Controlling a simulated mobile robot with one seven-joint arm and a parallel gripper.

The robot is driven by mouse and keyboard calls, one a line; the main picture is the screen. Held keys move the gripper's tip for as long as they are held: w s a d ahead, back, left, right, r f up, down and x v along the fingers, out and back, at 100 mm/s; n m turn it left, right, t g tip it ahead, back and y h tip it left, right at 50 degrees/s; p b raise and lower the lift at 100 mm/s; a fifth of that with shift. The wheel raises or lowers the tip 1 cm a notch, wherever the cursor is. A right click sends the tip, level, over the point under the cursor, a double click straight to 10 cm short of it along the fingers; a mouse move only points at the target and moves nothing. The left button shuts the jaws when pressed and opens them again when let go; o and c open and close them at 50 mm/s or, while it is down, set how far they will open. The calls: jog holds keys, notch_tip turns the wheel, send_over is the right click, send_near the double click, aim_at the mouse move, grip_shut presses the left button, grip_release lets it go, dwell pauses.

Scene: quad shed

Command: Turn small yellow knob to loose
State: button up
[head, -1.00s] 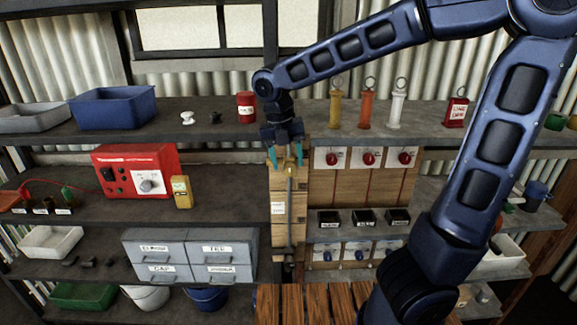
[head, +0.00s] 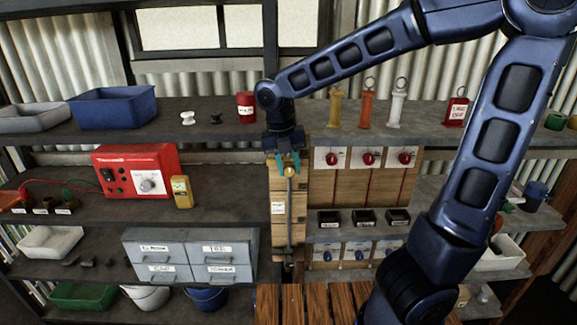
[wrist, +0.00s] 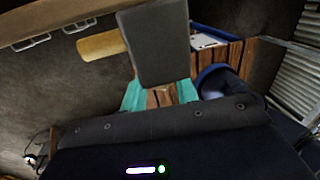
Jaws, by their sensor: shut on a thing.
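The small yellow knob (head: 290,172) sits at the upper end of a dark vertical rod (head: 290,215) on a narrow wooden board (head: 275,238). My gripper (head: 287,163) points down at the top of this board, its teal fingers close together at the knob. It is shut on the knob, whose lower part shows just under the fingertips. A white label (head: 278,208) is on the board left of the rod; its text is too small to read. In the wrist view the teal fingers (wrist: 160,95) show with wood between them; a grey block hides the knob there.
A wooden panel with red knobs (head: 367,159) stands right of the board. A red box with a dial (head: 135,171) and a yellow meter (head: 181,191) sit on the left shelf. The upper shelf edge (head: 205,136) is close to my wrist. Grey drawers (head: 190,257) stand lower left.

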aim_at(288, 166)
jog(key=shift+d+y, duration=0.1)
jog(key=shift+y, duration=0.6)
jog(key=o, duration=1)
jog(key=r, duration=1)
jog(key=shift+a+r, duration=0.2)
jog(key=shift+r, duration=0.2)
